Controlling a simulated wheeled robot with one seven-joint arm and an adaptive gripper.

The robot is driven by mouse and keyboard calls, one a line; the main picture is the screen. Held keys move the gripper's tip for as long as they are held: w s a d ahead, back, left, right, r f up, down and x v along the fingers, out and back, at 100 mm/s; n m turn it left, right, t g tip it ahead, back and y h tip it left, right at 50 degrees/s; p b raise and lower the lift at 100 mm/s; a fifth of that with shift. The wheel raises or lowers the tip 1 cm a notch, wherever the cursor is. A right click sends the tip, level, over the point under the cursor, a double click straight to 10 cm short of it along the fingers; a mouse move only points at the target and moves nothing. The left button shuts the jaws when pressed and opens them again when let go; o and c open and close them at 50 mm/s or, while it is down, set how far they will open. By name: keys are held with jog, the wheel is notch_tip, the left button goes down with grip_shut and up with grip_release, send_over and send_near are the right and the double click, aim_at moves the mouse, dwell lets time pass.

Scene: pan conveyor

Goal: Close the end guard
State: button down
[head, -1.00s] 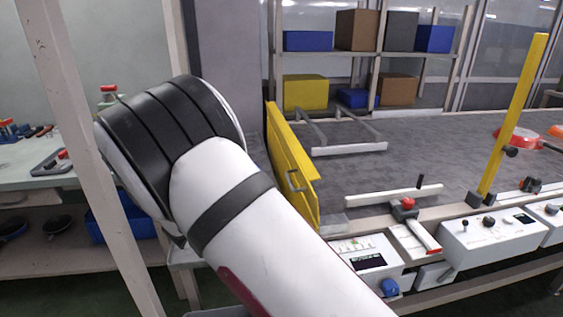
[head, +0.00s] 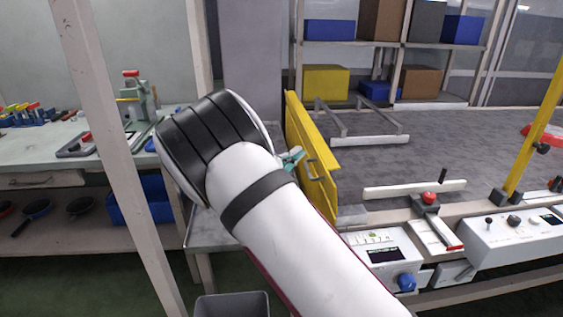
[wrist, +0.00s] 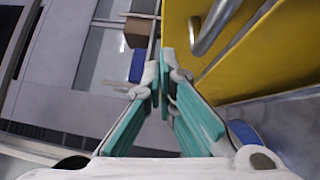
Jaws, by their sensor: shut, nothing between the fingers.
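The end guard (head: 306,140) is a yellow upright panel with a grey bar handle (head: 313,169), standing at the left end of the conveyor. Its face and handle (wrist: 216,24) fill the upper right of the wrist view. My gripper (head: 298,157) shows as a small teal piece at the left of the panel, partly hidden behind my arm. In the wrist view, its teal fingers (wrist: 160,72) are shut and empty, pointing up beside the panel's left edge, just left of the handle. I cannot tell whether they touch the panel.
The grey conveyor belt (head: 395,155) runs right from the guard. A control box (head: 380,257) and a red-knobbed lever (head: 429,199) line its near side. A pale post (head: 112,150) and a workbench (head: 40,145) stand left. A grey bin (head: 232,305) sits below.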

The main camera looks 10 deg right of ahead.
jog(key=shift+d+r, duration=0.2)
jog(key=shift+d, duration=0.95)
jog(key=shift+d, duration=0.1)
jog(key=shift+d+r+m+p, duration=0.2)
jog(key=shift+m+p, duration=0.1)
jog(key=shift+p, duration=0.2)
